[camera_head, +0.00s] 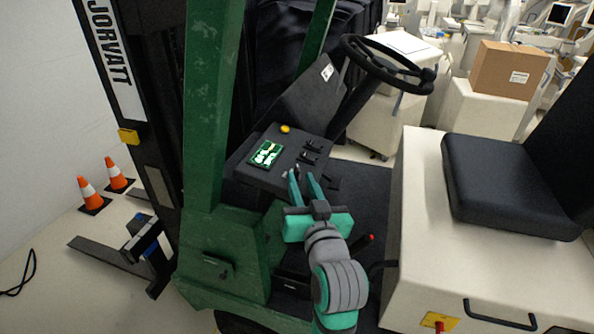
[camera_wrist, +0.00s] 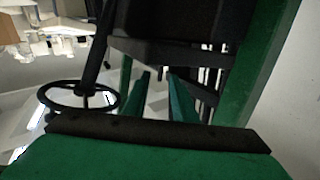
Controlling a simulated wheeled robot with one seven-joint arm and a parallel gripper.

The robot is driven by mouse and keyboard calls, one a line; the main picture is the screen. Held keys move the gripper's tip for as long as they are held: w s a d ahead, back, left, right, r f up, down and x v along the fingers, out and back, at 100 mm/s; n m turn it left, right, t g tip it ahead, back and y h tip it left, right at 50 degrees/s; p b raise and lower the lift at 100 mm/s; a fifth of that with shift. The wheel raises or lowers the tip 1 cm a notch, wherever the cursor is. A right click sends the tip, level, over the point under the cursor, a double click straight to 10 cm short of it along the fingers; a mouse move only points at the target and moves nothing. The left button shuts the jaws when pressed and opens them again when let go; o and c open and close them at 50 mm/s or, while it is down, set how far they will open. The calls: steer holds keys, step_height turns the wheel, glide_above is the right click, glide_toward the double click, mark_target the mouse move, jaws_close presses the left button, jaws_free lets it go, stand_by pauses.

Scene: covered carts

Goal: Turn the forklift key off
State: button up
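The forklift's dark dashboard (camera_head: 272,177) carries a green display panel (camera_head: 266,154), a yellow button (camera_head: 285,129) and small black switches (camera_head: 311,152). I cannot make out the key clearly; a tiny pale piece shows by my left fingertip at the dashboard's near edge, and I cannot tell whether it is the key. My gripper (camera_head: 302,176) has teal fingers standing apart, with their tips at that edge. In the wrist view, my gripper (camera_wrist: 158,80) shows its two fingers apart below the dark underside of the dashboard (camera_wrist: 165,50), with nothing clearly held between them.
The steering wheel (camera_head: 388,64) rises right of the dashboard and also shows in the wrist view (camera_wrist: 78,97). A green post (camera_head: 207,110) stands to the left. The black seat (camera_head: 505,185) is at the right. A red-tipped lever (camera_head: 364,241) is beside my arm.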

mark_target(298, 175)
steer(key=shift+x, duration=2.6)
steer(key=shift+c, duration=0.6)
jaws_close()
